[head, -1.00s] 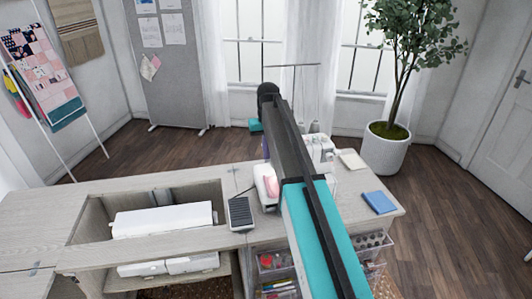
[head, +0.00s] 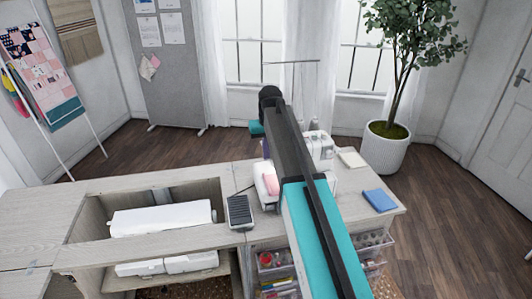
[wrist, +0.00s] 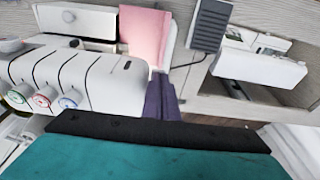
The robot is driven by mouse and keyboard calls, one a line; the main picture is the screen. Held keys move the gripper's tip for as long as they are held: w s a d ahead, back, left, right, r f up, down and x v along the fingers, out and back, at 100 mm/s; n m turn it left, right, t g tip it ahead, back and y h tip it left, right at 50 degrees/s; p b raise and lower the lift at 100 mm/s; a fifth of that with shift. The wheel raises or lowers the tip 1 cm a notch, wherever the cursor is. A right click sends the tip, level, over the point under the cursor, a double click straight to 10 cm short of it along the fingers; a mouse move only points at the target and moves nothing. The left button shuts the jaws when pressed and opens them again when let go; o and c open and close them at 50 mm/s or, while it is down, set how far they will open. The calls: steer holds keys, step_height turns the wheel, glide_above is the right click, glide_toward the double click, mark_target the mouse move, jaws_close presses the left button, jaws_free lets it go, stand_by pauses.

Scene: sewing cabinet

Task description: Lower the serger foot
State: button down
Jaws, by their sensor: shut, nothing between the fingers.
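The white serger (wrist: 95,80) fills the left of the wrist view, with several colour-ringed dials along its left side. In the head view, the serger (head: 322,145) is mostly hidden behind my arm. Pink cloth (wrist: 145,35) lies beside the serger; it also shows in the head view (head: 270,184). My gripper (wrist: 160,88) has purple fingers, shut and empty, close beside the serger's right end in the wrist view. I cannot tell whether they touch it. The serger foot cannot be made out in either view.
A dark foot pedal (head: 239,211) lies on the cabinet top left of the serger. A white sewing machine (head: 162,219) sits in the cabinet opening. A blue folded cloth (head: 380,200) and a cream pad (head: 352,159) lie to the right. Clear drawers (head: 278,262) are below.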

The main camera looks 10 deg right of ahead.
steer(key=shift+r, duration=0.15)
steer(key=shift+r+p, duration=0.5)
steer(key=shift+r, duration=0.1)
steer(key=shift+r, duration=0.15)
step_height(320, 180, up, 10)
steer(key=p, duration=0.6)
steer(key=shift+s, duration=0.35)
steer(key=shift+s, duration=0.1)
